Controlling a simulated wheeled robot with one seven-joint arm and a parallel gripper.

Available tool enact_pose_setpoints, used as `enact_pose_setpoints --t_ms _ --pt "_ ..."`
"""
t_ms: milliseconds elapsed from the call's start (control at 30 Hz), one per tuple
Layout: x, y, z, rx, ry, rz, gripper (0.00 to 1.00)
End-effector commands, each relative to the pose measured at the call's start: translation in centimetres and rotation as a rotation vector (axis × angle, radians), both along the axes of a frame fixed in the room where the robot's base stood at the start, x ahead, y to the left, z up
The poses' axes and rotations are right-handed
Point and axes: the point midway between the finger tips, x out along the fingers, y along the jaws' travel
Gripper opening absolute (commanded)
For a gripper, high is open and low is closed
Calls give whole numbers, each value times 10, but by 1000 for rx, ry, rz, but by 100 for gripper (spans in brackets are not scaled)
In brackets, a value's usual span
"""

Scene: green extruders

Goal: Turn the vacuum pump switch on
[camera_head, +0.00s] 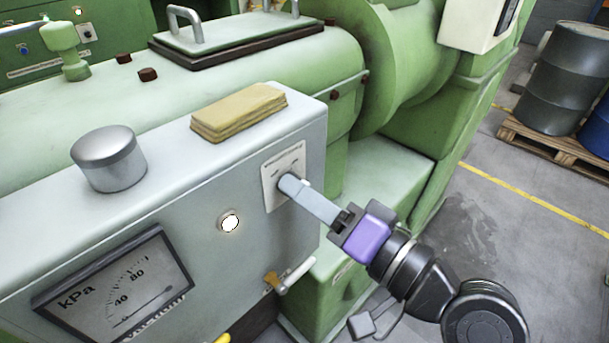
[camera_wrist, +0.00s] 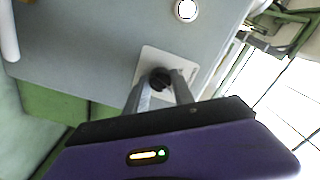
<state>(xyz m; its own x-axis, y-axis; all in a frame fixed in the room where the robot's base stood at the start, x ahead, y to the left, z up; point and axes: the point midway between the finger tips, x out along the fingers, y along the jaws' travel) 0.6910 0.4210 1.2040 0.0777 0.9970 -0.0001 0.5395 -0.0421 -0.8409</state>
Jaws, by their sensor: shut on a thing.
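The vacuum pump switch is a dark round knob (camera_wrist: 161,79) on a pale plate (camera_wrist: 146,62) in the wrist view. In the head view the switch plate (camera_head: 283,170) is on the front of the grey box, near its right end, and my gripper hides the knob. My gripper (camera_head: 287,184) reaches the plate from the lower right. In the wrist view its two fingers (camera_wrist: 163,88) are on either side of the knob, shut on it. A lit round white lamp (camera_head: 230,222) is left of the switch; it also shows in the wrist view (camera_wrist: 186,10).
The grey box (camera_head: 190,180) carries a kPa gauge (camera_head: 118,288), a metal cap (camera_head: 109,158) and a yellow cloth stack (camera_head: 238,111) on top. A small valve lever (camera_head: 290,275) sticks out below the switch. Green machinery (camera_head: 400,75) stands behind. Open floor (camera_head: 510,235) lies to the right.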

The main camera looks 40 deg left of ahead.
Motion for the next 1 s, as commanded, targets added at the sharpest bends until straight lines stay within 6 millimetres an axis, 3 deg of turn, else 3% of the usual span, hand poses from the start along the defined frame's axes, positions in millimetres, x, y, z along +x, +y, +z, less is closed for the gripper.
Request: enact_pose_setpoints --t_ms 400,1000 --pt "1 0 2 16 205 -2 0" --pt "1 -1 0 19 239 -2 0"
